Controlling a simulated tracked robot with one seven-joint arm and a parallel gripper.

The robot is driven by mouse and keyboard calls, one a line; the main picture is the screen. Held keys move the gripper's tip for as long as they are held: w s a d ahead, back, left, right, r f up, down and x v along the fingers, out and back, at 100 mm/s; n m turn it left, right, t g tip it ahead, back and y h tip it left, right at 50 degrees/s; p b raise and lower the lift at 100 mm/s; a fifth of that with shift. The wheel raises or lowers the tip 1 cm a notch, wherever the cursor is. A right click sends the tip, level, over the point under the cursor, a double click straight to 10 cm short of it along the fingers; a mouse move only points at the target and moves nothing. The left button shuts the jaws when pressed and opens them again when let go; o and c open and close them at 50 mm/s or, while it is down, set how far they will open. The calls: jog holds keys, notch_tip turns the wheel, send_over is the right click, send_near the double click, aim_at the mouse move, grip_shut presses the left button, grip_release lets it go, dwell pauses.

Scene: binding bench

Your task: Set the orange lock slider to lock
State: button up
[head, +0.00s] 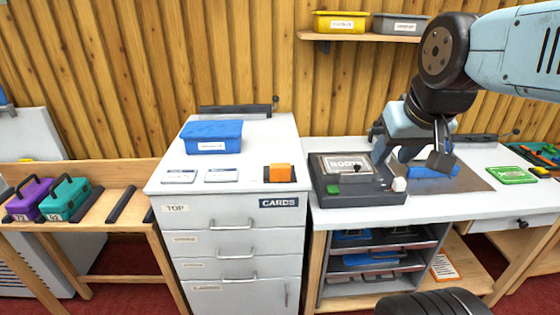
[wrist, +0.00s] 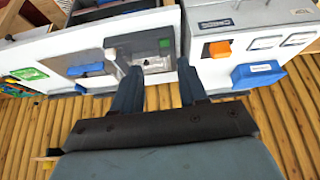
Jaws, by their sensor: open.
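The orange lock slider (head: 279,173) is a small orange block on a dark plate on top of the white drawer cabinet, above the CARDS label (head: 279,203). A strip of dark plate shows at its left. Any lock markings are too small to read. In the wrist view the slider (wrist: 219,49) is to the right of my fingers. My gripper (head: 415,166) is open and apart from the slider, over the bench to its right. In the wrist view its two fingers (wrist: 159,70) are spread with nothing between them.
A grey BOOTS box (head: 331,193) with a green button stands between the slider and my gripper. A blue bin (head: 211,138) and two label plates share the cabinet top. A blue object (head: 431,171) lies on the bench mat. Purple (head: 31,197) and teal cases stand left.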

jog(key=shift+o, duration=1.4)
jog(key=shift+w+a+r, duration=0.1)
jog(key=shift+w+a, duration=0.1)
jog(key=o, duration=0.4)
jog(key=shift+g, duration=0.5)
jog(key=w, duration=0.2)
jog(key=w+r, duration=0.1)
jog(key=w, duration=0.1)
jog(key=shift+a, duration=0.3)
jog(key=shift+o, duration=1)
jog(key=w+a+g, duration=0.1)
jog(key=w+a, duration=0.4)
jog(key=w, duration=0.3)
jog(key=shift+g, duration=0.3)
jog(key=g, duration=0.3)
send_over(280, 165)
notch_tip(280, 165, down, 7)
notch_tip(280, 165, down, 13)
jog(key=shift+f, duration=0.1)
